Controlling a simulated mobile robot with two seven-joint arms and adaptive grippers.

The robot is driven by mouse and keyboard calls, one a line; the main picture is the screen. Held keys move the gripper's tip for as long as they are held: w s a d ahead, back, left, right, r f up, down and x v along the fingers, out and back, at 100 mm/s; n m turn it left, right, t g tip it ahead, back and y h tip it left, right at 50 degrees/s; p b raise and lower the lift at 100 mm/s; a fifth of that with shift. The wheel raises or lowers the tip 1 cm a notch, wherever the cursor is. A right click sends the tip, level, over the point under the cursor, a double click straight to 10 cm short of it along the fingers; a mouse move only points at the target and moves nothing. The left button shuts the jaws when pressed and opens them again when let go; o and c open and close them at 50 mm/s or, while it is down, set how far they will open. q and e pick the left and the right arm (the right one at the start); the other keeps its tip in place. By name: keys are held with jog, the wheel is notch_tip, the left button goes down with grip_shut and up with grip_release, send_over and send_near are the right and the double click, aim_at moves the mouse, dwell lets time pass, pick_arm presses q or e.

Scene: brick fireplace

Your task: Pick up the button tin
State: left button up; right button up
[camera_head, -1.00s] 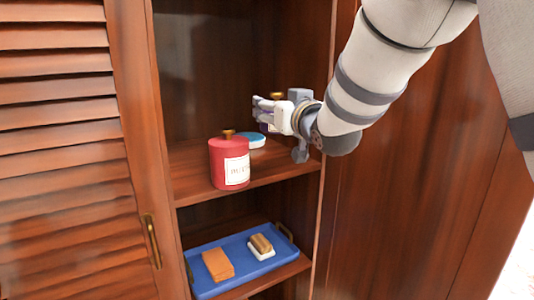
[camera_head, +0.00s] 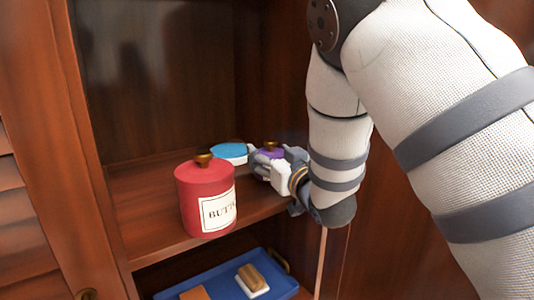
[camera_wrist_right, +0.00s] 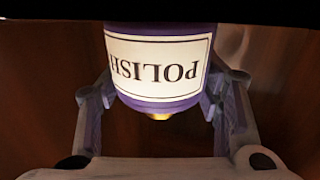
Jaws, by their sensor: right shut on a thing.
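The button tin (camera_head: 207,205) is red with a gold knob and a white label reading "BUTT", the rest of it turned out of sight. It stands upright at the front of the upper shelf in the head view. My right gripper (camera_head: 268,163) is to its right, apart from it, and shut on a purple tin (camera_head: 271,152) with a gold knob. In the right wrist view this purple tin (camera_wrist_right: 160,95) fills the space between the fingers, its label reading "POLISH" upside down. Whether its base touches the shelf is hidden. My left gripper is not in view.
A blue-topped container (camera_head: 231,150) sits behind the button tin, close to my right gripper. The upper shelf (camera_head: 140,200) is bare left of the button tin. Below, a blue tray (camera_head: 222,285) holds a brush (camera_head: 252,279) and an orange block (camera_head: 194,294). The cabinet's side wall stands right.

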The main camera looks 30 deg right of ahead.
jog(key=shift+f, duration=0.4)
jog(key=shift+s+a+r, duration=0.15)
jog(key=shift+s+a, duration=0.05)
jog(key=shift+d+f, duration=0.1)
jog(key=shift+f, duration=0.15)
jog(key=o, duration=1.3)
jog(key=shift+r, duration=0.15)
